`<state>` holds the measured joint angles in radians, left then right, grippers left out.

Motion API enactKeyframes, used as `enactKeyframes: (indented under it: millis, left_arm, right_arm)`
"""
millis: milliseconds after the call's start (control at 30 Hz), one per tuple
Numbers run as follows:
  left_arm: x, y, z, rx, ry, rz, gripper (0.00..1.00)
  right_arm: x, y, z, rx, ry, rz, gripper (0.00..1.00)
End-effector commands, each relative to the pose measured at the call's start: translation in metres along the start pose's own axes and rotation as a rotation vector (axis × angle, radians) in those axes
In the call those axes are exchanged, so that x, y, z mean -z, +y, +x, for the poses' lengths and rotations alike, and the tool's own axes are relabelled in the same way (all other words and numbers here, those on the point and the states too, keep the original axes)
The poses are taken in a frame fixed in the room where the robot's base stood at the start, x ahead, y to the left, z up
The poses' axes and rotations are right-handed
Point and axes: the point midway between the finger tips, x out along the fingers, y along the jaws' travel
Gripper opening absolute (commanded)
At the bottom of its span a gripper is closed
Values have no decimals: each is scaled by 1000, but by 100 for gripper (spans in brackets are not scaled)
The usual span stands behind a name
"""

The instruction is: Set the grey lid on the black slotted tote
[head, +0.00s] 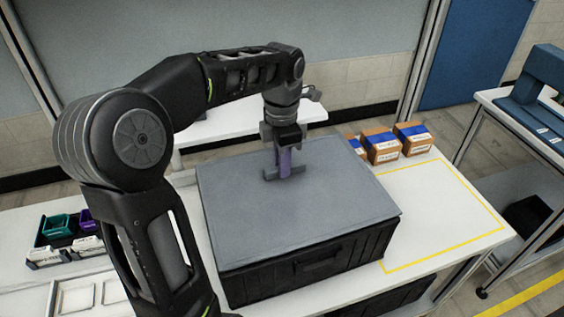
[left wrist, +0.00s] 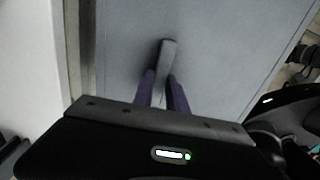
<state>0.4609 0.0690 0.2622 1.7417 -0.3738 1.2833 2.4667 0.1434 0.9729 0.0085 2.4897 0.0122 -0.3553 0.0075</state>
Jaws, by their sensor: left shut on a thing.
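The grey lid (head: 325,205) is a flat panel with a raised bar handle (left wrist: 167,56) in its middle. It lies over the top of the black slotted tote (head: 310,262), which stands on the white table. The lid looks close to flat and roughly lined up with the tote's rim; whether it is fully seated all round I cannot tell. My left gripper (head: 284,176) points down with its purple fingers shut on the lid's handle. In the left wrist view the fingers (left wrist: 161,90) sit on both sides of the handle. My right gripper is out of view.
Cardboard boxes with blue tape (head: 381,146) stand on the table behind the tote. A yellow-outlined area (head: 445,210) to the right is clear. Small coloured bins (head: 57,225) sit at the left. A blue machine (head: 545,80) stands on another bench at the far right.

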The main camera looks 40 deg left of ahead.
Motion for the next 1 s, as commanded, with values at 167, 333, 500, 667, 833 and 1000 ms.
enactKeyframes:
  millis: [167,333,500,667,833,1000]
  left_arm:
    - [0,0,-1,-1,-1,0,0]
    - [0,0,-1,-1,-1,0,0]
    - [0,0,-1,-1,-1,0,0]
    - [0,0,1,-1,-1,0,0]
    - [0,0,3,-1,-1,0,0]
    - [0,0,6,0,-1,0,0]
  right_arm:
    - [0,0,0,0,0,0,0]
    - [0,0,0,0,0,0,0]
    - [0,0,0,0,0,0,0]
    - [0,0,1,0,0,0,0]
    - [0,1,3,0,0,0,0]
    - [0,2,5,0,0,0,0]
